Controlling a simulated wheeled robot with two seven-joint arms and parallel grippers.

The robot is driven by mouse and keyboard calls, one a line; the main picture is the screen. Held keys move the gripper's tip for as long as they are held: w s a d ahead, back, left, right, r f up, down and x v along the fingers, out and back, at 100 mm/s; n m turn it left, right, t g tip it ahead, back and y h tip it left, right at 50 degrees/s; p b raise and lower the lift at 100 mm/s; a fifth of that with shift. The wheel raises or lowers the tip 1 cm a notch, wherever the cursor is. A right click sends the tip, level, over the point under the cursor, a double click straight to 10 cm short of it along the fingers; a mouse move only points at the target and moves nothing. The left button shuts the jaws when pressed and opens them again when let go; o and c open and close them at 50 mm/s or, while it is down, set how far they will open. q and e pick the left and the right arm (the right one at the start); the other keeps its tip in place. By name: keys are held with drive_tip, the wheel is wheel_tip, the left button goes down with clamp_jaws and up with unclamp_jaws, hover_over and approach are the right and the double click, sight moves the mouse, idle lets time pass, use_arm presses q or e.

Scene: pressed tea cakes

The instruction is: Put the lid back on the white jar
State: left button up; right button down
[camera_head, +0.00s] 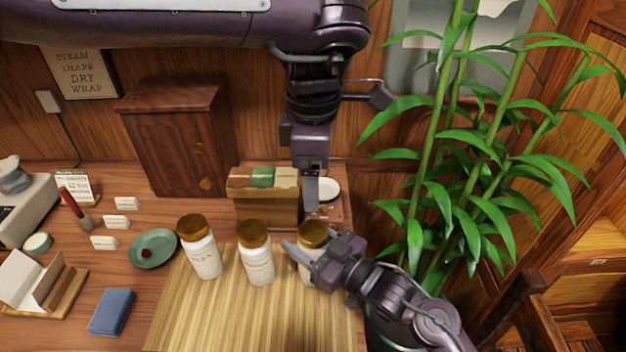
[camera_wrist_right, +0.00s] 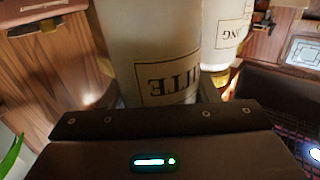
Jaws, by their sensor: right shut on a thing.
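The white jar (camera_head: 309,272) is the rightmost of three white jars on the bamboo mat (camera_head: 205,318). In the right wrist view the jar (camera_wrist_right: 150,40) fills the middle, its label reading "WHITE" upside down. Its gold-brown lid (camera_head: 313,232) is at the jar's top. Whether it is fully seated cannot be told.
Two other lidded jars, the middle one (camera_head: 257,268) and the left one (camera_head: 205,259), stand close by. A wooden box (camera_head: 265,212) and a white dish (camera_head: 327,189) lie behind. A green plate (camera_head: 153,248) is left; a tall plant (camera_head: 440,170) is right. The mat's front is clear.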

drive_tip(key=shift+c, duration=2.2)
unclamp_jaws()
drive_tip(key=b+v, duration=0.1)
drive_tip(key=v, duration=0.6)
drive_tip(key=shift+s+d, duration=0.25)
drive_tip(key=shift+d, duration=0.05)
